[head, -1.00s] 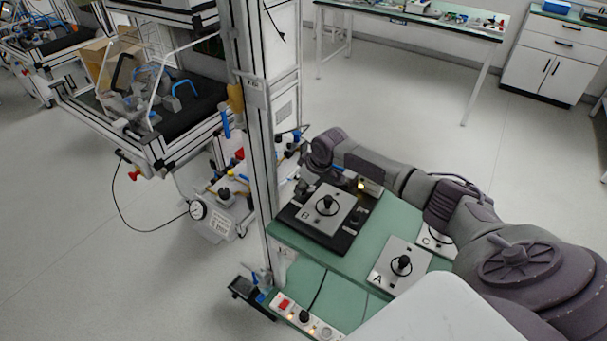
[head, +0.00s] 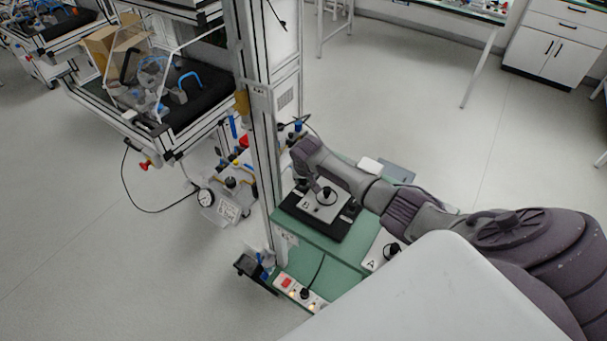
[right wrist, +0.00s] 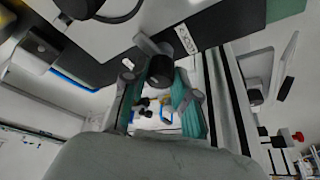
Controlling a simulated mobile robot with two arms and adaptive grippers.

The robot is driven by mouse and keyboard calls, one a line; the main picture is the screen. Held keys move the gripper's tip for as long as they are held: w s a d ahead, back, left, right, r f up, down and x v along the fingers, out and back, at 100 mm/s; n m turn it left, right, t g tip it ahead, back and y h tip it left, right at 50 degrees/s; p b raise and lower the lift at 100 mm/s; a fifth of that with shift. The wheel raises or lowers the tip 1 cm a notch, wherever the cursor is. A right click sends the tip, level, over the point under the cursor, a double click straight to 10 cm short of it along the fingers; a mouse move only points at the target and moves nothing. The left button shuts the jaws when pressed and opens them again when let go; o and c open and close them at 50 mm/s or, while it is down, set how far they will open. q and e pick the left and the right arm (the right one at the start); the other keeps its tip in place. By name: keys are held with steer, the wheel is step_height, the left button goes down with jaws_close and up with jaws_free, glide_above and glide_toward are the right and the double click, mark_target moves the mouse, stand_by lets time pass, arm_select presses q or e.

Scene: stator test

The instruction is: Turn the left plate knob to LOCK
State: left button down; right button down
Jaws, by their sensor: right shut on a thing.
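The plate marked B (head: 323,212), grey with a large black central knob (head: 327,195), lies on a black base (head: 331,230) on the green bench. My right gripper (head: 313,184) is at the left side of this plate, pointing down. In the right wrist view my right gripper (right wrist: 158,92) is shut on a small black knob (right wrist: 160,69), the left plate knob, between its fingertips. Labels near the knob are too small or slanted to read surely, so its setting cannot be told. My left gripper is not in view.
A tall aluminium post (head: 262,150) stands close left of the gripper. Plate A (head: 377,255) is partly covered at the bench's right. A switch strip (head: 298,293) sits at the front. My right arm spans the bench's right side.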

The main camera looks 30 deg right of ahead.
steer(key=shift+r+m, duration=0.1)
steer(key=shift+m, duration=0.2)
steer(key=c, duration=0.9)
jaws_free()
steer(key=v, duration=1.2)
steer(key=shift+a, duration=0.1)
